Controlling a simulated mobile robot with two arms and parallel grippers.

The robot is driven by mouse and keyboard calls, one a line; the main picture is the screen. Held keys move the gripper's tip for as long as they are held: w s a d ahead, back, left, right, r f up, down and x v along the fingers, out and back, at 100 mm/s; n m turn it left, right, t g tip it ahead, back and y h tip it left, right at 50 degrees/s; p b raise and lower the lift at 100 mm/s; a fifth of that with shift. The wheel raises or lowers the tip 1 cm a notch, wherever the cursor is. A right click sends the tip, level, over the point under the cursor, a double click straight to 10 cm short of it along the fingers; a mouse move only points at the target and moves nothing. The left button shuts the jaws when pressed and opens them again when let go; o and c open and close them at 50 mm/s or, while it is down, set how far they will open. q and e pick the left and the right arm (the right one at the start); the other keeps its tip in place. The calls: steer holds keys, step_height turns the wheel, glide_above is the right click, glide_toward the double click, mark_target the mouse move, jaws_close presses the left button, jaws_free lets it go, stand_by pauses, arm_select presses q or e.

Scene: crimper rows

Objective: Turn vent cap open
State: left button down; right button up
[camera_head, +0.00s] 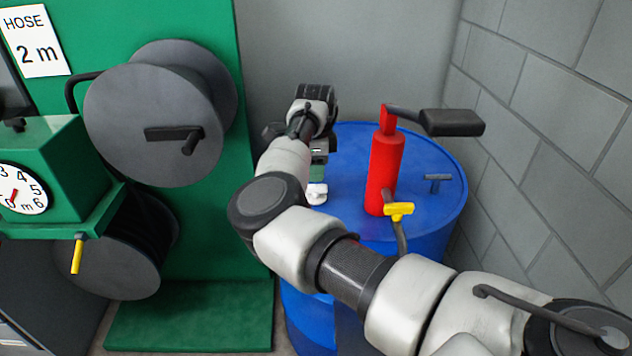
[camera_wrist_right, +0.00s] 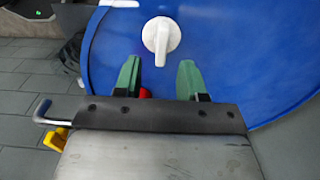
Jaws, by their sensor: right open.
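The vent cap (camera_head: 316,194) is a small white knob on the blue drum's top. In the right wrist view the white cap (camera_wrist_right: 161,35) is round with a straight handle pointing down the picture. My right gripper (camera_wrist_right: 160,77) has its two green fingers spread apart with nothing between them. The cap's handle lies just beyond the fingertips, in line with the gap. In the head view the right gripper (camera_head: 318,172) hangs over the drum just above the cap and partly hides it. My left gripper is not in view.
A green hose-reel stand (camera_head: 205,285) is at left. Grey walls close the back and right.

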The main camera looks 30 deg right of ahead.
mark_target(316, 185)
step_height(316, 185, down, 3)
steer(key=shift+d+f, duration=0.15)
steer(key=shift+f, duration=0.95)
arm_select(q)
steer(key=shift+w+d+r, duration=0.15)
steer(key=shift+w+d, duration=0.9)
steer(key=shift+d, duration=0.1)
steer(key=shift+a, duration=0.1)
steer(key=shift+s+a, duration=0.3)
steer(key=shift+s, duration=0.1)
arm_select(e)
jaws_close()
